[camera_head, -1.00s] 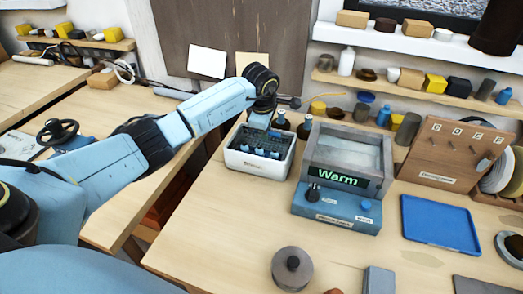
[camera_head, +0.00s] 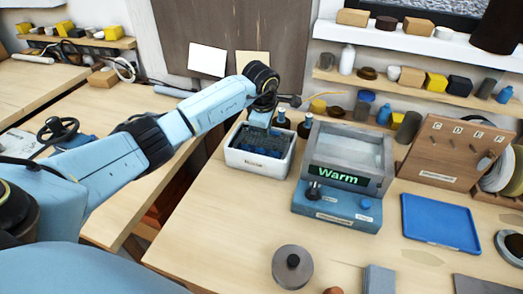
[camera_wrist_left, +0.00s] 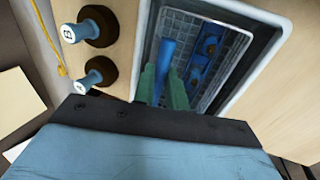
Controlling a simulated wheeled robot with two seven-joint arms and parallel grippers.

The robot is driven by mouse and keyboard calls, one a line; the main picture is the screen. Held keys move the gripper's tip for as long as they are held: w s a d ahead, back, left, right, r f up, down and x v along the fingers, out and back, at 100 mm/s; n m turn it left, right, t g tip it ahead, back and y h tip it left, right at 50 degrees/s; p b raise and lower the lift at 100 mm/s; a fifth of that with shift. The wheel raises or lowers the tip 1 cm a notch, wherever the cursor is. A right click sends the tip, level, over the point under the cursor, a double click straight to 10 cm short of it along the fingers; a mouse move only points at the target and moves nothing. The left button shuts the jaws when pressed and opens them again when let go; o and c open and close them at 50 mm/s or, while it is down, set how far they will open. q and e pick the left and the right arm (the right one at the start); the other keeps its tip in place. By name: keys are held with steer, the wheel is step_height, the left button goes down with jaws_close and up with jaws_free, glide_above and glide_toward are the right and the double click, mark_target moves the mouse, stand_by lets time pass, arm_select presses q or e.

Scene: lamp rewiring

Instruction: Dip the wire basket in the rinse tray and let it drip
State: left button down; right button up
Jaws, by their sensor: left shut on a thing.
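The white rinse tray (camera_head: 248,169) stands on the bench, left of the machine that reads "Warm". It also shows in the wrist view (camera_wrist_left: 262,70). The wire basket (camera_head: 258,150) is down inside the tray, below its rim as far as I can tell. In the wrist view the basket mesh (camera_wrist_left: 186,28) and blue parts in it (camera_wrist_left: 208,47) show. My left gripper (camera_head: 262,124) points down over the tray. Its green fingers (camera_wrist_left: 163,90) are shut on the basket's blue handle (camera_wrist_left: 166,53). The basket's bottom is hidden. My right gripper is out of view.
The machine with the "Warm" display (camera_head: 338,178) stands close right of the tray. Two dark bottles (camera_head: 304,127) stand just behind. A blue tray (camera_head: 440,222) lies empty at right. A round grey weight (camera_head: 293,267) stands in front. Bench between them is clear.

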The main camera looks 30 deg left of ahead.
arm_select(q)
steer(key=shift+r, duration=0.15)
steer(key=shift+r+p, duration=2.85)
steer(key=shift+r, duration=1.3)
step_height(320, 180, up, 4)
steer(key=shift+p, duration=1.25)
steer(key=shift+s+f, duration=0.1)
